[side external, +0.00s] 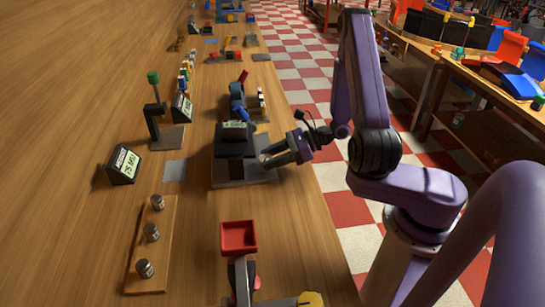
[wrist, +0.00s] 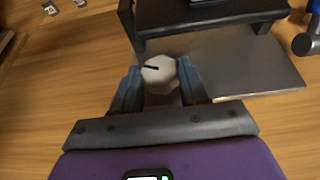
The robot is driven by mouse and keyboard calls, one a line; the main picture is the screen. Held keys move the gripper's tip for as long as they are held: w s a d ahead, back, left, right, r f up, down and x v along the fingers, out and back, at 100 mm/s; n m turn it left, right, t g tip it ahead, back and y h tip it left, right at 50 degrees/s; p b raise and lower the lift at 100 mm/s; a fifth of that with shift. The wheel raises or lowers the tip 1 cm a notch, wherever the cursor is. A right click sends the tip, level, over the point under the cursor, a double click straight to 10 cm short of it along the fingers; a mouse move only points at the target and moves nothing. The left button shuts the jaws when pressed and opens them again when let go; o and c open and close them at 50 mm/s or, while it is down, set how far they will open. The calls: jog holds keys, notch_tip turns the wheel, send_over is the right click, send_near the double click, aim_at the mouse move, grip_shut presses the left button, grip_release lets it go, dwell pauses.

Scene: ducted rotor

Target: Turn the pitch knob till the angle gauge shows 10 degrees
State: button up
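The pitch knob (wrist: 160,72) is a pale, many-sided knob with a black pointer line, beside a grey metal plate (wrist: 240,68). My gripper (wrist: 159,70) has one blue-grey finger on each side of the knob, very close to it; I cannot tell whether they touch. In the side view my gripper (side external: 270,158) reaches in from the right, low at the black device (side external: 235,145) on its grey base, and the knob is hidden. A small pale green display (side external: 235,124) tops the device; its reading is too small to make out, and I cannot tell if it is the angle gauge.
A black box with a lit display (side external: 124,162) stands to the left. A wooden strip with metal cylinders (side external: 150,240) and a red tray (side external: 239,237) are nearer. A blue part (side external: 237,100) lies behind the device. Bare tabletop (side external: 295,230) is at front right.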

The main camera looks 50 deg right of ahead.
jog(key=shift+a+m+t, duration=0.1)
jog(key=shift+m+t, duration=0.2)
jog(key=m+h, duration=0.1)
jog(key=m+t+h, duration=0.1)
jog(key=h, duration=0.1)
jog(key=shift+s+a+m+t, duration=0.2)
jog(key=shift+m+t, duration=0.1)
jog(key=shift+s+a+m+t+h, duration=0.1)
jog(key=shift+m+t+h, duration=0.15)
jog(key=shift+m+h, duration=0.5)
jog(key=shift+w+a+m+t+h, duration=0.1)
jog(key=shift+m+t+h, duration=0.2)
jog(key=shift+m+h, duration=0.45)
jog(key=shift+s+a+m+t+h, duration=0.1)
jog(key=shift+m+t+h, duration=0.15)
jog(key=shift+m+h, duration=0.75)
jog(key=shift+h, duration=0.1)
jog(key=o, duration=1.1)
jog(key=shift+c, duration=0.2)
jog(key=shift+d+n+y, duration=0.15)
jog(key=shift+n+y, duration=0.15)
jog(key=shift+n, duration=0.1)
